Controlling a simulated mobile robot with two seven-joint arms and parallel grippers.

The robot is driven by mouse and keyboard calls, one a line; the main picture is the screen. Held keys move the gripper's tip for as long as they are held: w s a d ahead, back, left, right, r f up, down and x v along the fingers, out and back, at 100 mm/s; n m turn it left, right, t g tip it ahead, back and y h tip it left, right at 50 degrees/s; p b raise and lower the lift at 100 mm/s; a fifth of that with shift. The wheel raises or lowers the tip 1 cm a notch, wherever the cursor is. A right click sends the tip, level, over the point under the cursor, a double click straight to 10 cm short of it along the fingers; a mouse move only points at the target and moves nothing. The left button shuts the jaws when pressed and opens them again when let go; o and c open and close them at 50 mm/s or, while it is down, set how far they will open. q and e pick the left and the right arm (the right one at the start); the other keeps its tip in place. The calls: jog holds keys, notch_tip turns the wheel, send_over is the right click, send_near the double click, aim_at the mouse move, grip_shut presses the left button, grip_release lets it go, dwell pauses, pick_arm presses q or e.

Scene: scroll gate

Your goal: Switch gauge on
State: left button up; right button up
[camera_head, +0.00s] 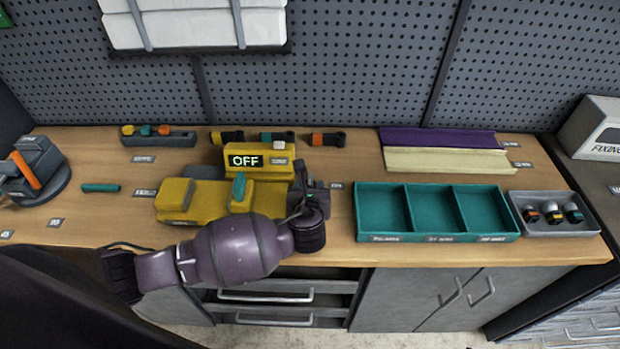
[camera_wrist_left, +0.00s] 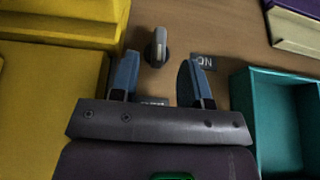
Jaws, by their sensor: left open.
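The gauge is a yellow device (camera_head: 195,200) on the bench, and its raised display (camera_head: 246,161) reads "OFF". My left gripper (camera_head: 303,180) is over the bench just right of the device, pointing down. In the left wrist view its two blue fingers (camera_wrist_left: 158,72) are apart with nothing between the tips. A small grey switch knob (camera_wrist_left: 157,46) stands on the wood just beyond the fingertips, apart from them. An "ON" label (camera_wrist_left: 203,62) lies right of the knob. Another label (camera_wrist_left: 152,101) is partly hidden by the gripper. The knob is not clearly visible in the head view. My right gripper is not in view.
A teal three-compartment tray (camera_head: 437,238) stands right of the gripper, with a grey tray of small knobs (camera_head: 585,228) beside it. Purple and cream strips (camera_head: 445,160) lie at the back. Several coloured parts stand behind the gauge. A narrow wood strip separates gauge and teal tray.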

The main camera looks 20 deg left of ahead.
aim_at(310, 178)
pick_arm(q)
jog(key=shift+x, duration=2.55)
grip_shut()
